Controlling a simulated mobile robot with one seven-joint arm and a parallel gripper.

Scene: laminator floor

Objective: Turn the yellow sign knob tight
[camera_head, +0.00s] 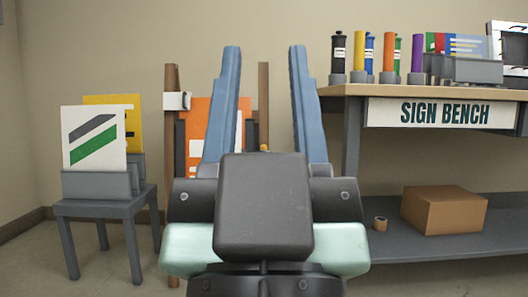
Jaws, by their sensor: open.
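My gripper (265,52) is open, with its two blue fingers upright and well apart and nothing between them close by. Behind and between the fingers, a small yellow-orange knob-like piece (264,148) shows low on a wooden post, just above my gripper's dark body; its lower part is hidden. It is too small to tell how tight it is. An orange sign (200,125) stands on the wooden stand (171,140), partly hidden by my left finger. A yellow sign (133,117) sits in a grey holder at the left, behind a white sign with stripes.
A grey stool (100,207) carries the sign holder (97,184) at the left. The sign bench (350,90) at the right holds several coloured tubes and a grey rack.

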